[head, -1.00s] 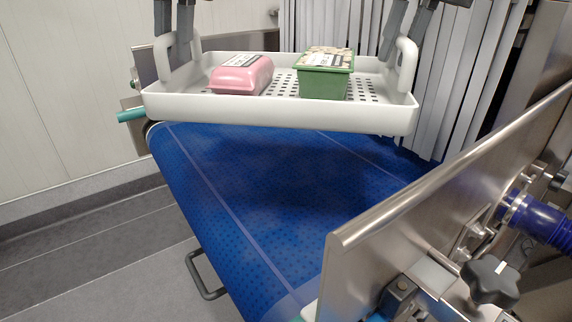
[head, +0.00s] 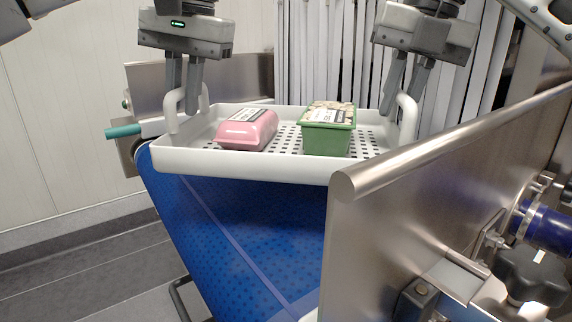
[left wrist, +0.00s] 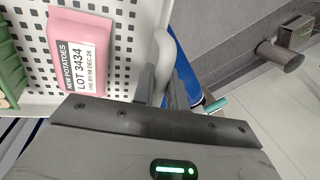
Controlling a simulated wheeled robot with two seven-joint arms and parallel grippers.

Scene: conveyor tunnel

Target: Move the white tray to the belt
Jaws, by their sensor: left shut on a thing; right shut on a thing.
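The white tray (head: 240,169) hangs from both my grippers over the blue belt (head: 262,240), in the head view. It carries a pink pack (head: 247,131) on its left and a green pack (head: 327,131) on its right. My left gripper (head: 183,112) is shut on the tray's left handle. My right gripper (head: 397,108) is shut on the right handle. In the left wrist view the fingers (left wrist: 165,90) close around the handle (left wrist: 165,50), beside the pink pack (left wrist: 82,52) labelled NEW POTATOES. Whether the tray touches the belt I cannot tell.
A steel side plate (head: 440,190) stands at the right and overlaps the tray's front right corner in the picture. Grey strip curtains (head: 310,50) hang behind. A black knob (head: 530,275) and a blue motor-like part (head: 545,228) sit outside the plate.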

